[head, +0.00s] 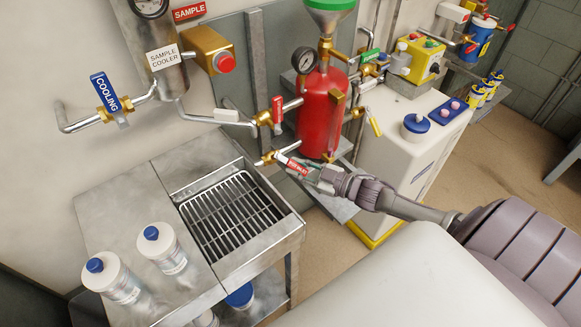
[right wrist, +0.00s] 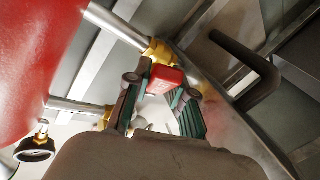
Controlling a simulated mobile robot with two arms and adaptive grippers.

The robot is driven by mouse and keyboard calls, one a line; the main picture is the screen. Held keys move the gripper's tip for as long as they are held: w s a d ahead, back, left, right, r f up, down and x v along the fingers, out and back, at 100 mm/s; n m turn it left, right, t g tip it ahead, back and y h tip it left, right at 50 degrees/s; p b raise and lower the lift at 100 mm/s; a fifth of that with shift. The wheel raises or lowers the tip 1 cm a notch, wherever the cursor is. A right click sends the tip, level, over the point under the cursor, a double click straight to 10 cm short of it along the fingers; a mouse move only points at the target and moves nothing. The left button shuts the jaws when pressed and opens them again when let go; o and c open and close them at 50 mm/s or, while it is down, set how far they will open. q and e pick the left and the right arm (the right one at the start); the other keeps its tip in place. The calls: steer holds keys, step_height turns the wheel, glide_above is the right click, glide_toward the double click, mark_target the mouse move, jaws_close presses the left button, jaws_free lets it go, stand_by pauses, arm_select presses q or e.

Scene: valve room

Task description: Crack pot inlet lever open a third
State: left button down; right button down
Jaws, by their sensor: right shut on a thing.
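The pot inlet lever (head: 295,167) has a red sleeve with white lettering and sits on a brass valve (head: 266,158) on the pipe at the lower left of the red pot (head: 321,112). My right gripper (head: 312,176) reaches in from the right and is shut on the lever's outer end. In the right wrist view the red lever (right wrist: 166,79) lies between the two green-padded fingers, with the brass valve behind it (right wrist: 157,51). The fingers hide part of the lever. My left gripper is in neither view.
A steel sink bench (head: 150,215) with a grate and two white bottles stands at the lower left. Another red lever (head: 277,112) is just above, and a blue cooling lever (head: 105,92) is at the left. A white tank (head: 385,150) stands behind my right arm.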

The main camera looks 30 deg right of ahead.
stand_by(0.3)
steer(key=c, duration=1)
jaws_free()
steer(key=v, duration=1.2)
steer(key=shift+d, duration=0.1)
steer(key=shift+f, duration=0.1)
